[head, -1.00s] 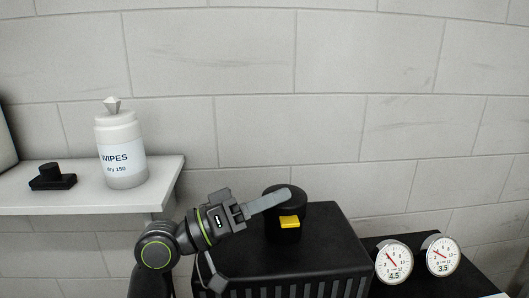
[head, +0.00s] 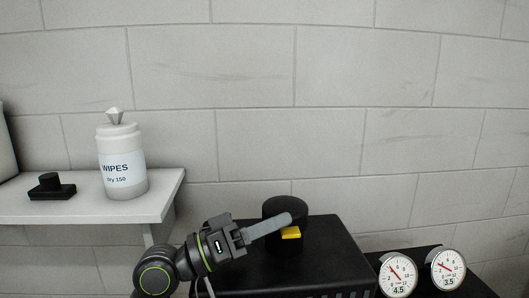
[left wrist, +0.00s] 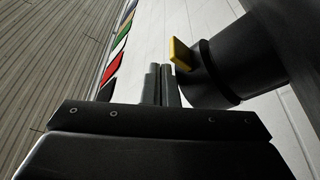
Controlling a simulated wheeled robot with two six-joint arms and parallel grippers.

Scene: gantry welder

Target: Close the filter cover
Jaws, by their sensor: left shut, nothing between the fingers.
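A black round housing (head: 285,206) with a yellow tab (head: 291,235) stands on top of a black box. I take it for the filter; whether its cover is open cannot be told. My left gripper (head: 287,219) is shut and empty, its fingertips in front of the housing and just above the yellow tab in the head view. In the left wrist view the shut fingers (left wrist: 158,85) point toward the wall, just left of the yellow tab (left wrist: 182,55) and the black housing (left wrist: 225,75). A small gap shows between fingers and tab there. My right gripper is not in view.
The black box (head: 330,255) has a slatted front. Two round gauges (head: 398,275) (head: 448,268) stand to its right. A white shelf (head: 100,207) at left holds a wipes bottle (head: 122,165) and a small black knobbed object (head: 51,186). A block wall is behind.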

